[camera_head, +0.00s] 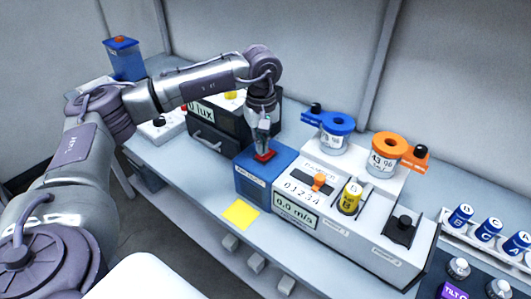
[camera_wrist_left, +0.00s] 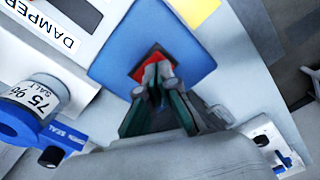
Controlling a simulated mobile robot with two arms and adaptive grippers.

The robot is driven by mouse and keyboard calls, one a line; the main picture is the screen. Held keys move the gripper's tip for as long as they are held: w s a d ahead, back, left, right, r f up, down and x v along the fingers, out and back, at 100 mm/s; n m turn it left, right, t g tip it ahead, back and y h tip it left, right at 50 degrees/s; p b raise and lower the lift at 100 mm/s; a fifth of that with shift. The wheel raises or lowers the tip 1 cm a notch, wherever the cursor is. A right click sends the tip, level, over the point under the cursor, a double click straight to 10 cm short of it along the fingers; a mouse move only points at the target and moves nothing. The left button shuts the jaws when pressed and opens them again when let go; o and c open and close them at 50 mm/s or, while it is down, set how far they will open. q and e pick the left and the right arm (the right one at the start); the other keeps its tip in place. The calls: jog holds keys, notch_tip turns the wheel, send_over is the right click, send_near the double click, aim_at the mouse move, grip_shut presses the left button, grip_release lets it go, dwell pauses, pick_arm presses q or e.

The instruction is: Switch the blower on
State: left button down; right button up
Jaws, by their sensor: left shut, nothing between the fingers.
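The blower appears to be the blue box (camera_head: 250,187) on the bench, with a red switch (camera_head: 266,156) on its top. My left gripper (camera_head: 263,149) is shut and empty, pointing down with its fingertips at the red switch. In the left wrist view the fingertips (camera_wrist_left: 156,76) overlap the red switch (camera_wrist_left: 147,58) on the blue box (camera_wrist_left: 108,52). I cannot tell whether they touch or press it, and they hide part of it. The display (camera_head: 296,211) beside the blue box reads 0.0 m/s. My right gripper is not in view.
A white unit with an orange damper slider (camera_head: 319,182) and a yellow container (camera_head: 350,198) stands right of the blue box. Jars with a blue lid (camera_head: 336,123) and an orange lid (camera_head: 389,146) stand behind. A black lux box is at the left. A yellow note (camera_head: 241,213) lies in front.

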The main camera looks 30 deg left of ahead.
aim_at(262, 156)
pick_arm(q)
jog(key=shift+f+b, duration=0.65)
jog(key=shift+f, duration=0.25)
jog(key=shift+r, duration=0.1)
dwell(0.3)
jog(key=shift+r+p, duration=2.2)
jog(key=shift+r, duration=1.25)
